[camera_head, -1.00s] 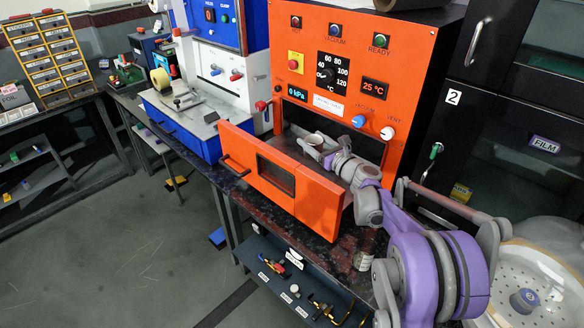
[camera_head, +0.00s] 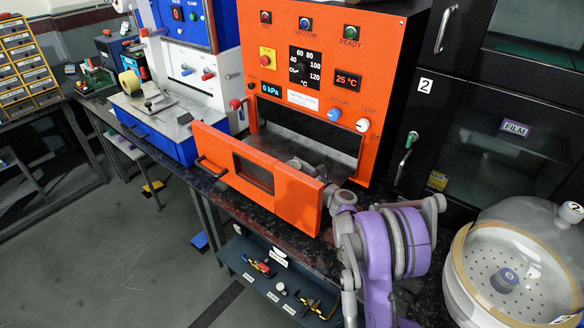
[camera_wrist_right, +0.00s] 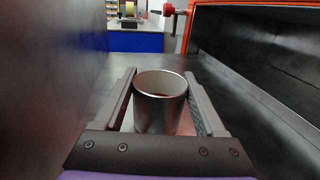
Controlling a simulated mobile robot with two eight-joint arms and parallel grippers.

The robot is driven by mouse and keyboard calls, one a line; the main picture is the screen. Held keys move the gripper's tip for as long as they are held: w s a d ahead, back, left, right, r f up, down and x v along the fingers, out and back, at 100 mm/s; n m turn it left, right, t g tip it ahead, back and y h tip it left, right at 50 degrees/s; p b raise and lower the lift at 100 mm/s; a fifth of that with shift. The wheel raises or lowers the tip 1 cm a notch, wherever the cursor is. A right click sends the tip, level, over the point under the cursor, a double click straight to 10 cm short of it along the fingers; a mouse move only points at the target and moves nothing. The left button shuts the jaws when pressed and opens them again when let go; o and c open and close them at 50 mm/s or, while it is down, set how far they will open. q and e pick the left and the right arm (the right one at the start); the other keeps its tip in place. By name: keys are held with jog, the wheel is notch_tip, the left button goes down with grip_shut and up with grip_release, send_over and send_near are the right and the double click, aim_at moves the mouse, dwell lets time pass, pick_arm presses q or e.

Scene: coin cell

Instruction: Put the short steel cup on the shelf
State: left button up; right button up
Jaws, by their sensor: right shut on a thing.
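The short steel cup (camera_wrist_right: 160,100) stands upright between the two fingers of my right gripper (camera_wrist_right: 160,100) in the right wrist view. The gripper is shut on its sides, and its open top faces up. In the head view my right gripper (camera_head: 303,163) is low behind the orange front panel (camera_head: 215,155), which hides most of it; I cannot make out the cup there. A dark wall lies left of the cup, and the orange-framed chamber opening (camera_wrist_right: 235,50) lies to its right. A shelf (camera_head: 235,265) with small tools is under the bench. My left gripper is not seen.
The orange oven (camera_head: 390,60) has its front panel standing out from the chamber, close to my right arm. A blue and white machine (camera_head: 185,140) stands to the left. A clear domed vessel (camera_head: 520,235) is at the right. The floor at the left is mostly free.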

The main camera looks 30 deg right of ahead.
jog(key=shift+f, duration=0.15)
jog(key=o, duration=1.4)
jog(key=shift+r, duration=0.2)
jog(key=shift+s, duration=0.35)
jog(key=s, duration=0.3)
jog(key=s+d+b, duration=0.1)
jog(key=s, duration=0.3)
jog(key=s+d, duration=0.1)
jog(key=s, duration=0.3)
jog(key=shift+s+d+b, duration=0.1)
jog(key=shift+d+b, duration=0.05)
jog(key=shift+b, duration=0.2)
